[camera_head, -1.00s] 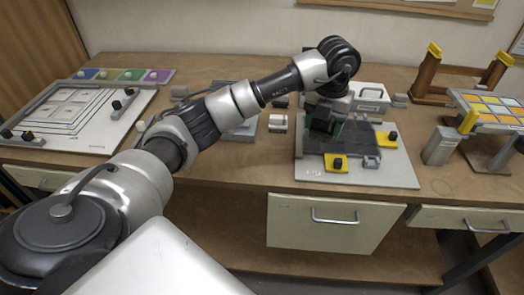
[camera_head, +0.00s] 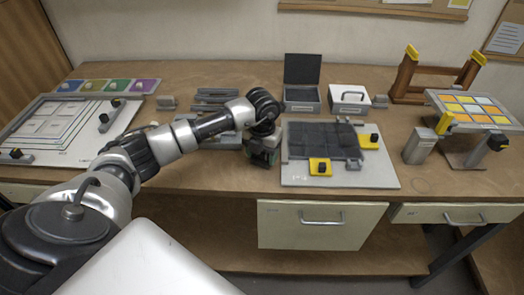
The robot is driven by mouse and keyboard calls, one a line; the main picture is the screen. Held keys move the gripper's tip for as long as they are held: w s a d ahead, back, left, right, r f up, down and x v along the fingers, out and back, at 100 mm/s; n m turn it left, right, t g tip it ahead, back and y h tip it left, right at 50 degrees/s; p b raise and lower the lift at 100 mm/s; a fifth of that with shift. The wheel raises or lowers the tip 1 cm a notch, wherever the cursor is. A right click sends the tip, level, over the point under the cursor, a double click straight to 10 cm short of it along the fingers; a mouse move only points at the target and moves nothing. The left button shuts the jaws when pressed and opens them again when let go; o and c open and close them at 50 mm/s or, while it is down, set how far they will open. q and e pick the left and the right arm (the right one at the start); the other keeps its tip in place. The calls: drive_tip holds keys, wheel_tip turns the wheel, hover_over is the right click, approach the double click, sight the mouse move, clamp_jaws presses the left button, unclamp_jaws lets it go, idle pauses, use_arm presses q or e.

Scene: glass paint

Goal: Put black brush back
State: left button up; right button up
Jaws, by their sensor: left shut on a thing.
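My left gripper (camera_head: 263,154) is low over the table, just left of the grey plate with the dark panel. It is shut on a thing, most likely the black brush. The brush itself is hardly to be made out, because the dark gripper and wrist cover it. A grey slotted holder (camera_head: 213,96) stands behind my left arm, to the upper left of the gripper. My left forearm hides its front part. My right gripper is not in view.
The grey plate (camera_head: 342,181) carries a dark panel (camera_head: 322,141) and yellow clamps. Behind it stand an open grey box (camera_head: 301,106) and a white lidded box (camera_head: 350,104). A framed board (camera_head: 58,160) lies at left, a tile stand (camera_head: 471,108) at right.

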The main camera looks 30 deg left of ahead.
use_arm(q)
drive_tip(key=shift+f, duration=0.25)
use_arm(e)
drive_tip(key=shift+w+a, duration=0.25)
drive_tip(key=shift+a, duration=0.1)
use_arm(q)
drive_tip(key=o, duration=0.9)
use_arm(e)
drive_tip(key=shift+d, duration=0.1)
use_arm(q)
drive_tip(key=shift+r, duration=0.25)
wheel_tip(320, 180, up, 12)
drive_tip(key=b, duration=0.2)
drive_tip(key=shift+f+b, duration=0.1)
drive_tip(key=shift+b, duration=0.2)
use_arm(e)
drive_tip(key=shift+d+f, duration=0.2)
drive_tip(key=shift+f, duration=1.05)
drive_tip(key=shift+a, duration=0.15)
